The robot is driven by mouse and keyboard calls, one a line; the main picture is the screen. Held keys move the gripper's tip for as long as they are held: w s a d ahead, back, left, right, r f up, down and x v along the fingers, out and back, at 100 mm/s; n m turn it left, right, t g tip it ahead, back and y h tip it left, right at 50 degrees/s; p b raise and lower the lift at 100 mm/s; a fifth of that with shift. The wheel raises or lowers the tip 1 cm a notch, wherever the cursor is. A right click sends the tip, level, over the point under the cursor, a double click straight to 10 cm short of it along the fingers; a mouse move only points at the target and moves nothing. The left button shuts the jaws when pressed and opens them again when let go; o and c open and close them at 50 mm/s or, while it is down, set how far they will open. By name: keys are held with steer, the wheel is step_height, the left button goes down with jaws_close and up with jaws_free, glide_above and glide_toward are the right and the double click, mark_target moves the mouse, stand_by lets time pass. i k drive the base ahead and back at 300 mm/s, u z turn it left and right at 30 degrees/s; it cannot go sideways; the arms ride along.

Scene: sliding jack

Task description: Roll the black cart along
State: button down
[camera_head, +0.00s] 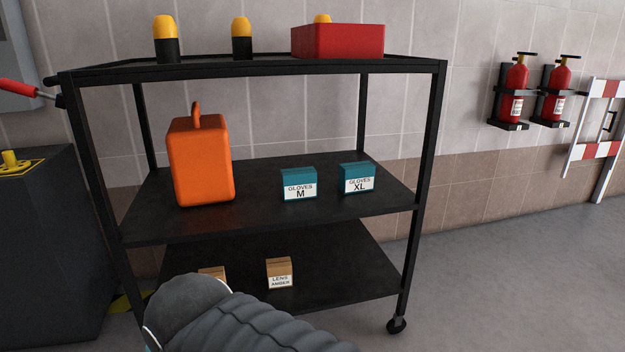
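The black cart (430,130) stands upright on the grey floor in front of the tiled wall. It has a top shelf, a middle shelf (260,225) and a lower shelf (350,285) between slim posts. A caster (396,325) shows under its front right post. Part of my grey arm covers the cart's lower left area. My gripper is not visible, so its hold on anything is hidden.
The cart carries yellow-black beacons (166,42), a red box (340,42), an orange case (202,160), glove boxes (299,185) and small cartons (279,273). A dark cabinet (45,250) stands close left. Extinguishers (516,95) and a barrier (605,150) are right. Floor (520,280) right is clear.

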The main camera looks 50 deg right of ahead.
mark_target(336, 260)
steer(key=z, duration=1.15)
steer(key=k, duration=0.25)
steer(key=u, duration=1.05)
steer(key=k, duration=1.1)
steer(key=u, duration=1)
steer(key=i, duration=1.3)
steer(key=z, duration=0.35)
steer(key=i, duration=1.25)
steer(key=z, duration=1.6)
steer(key=i, duration=0.8)
steer(key=z, duration=0.8)
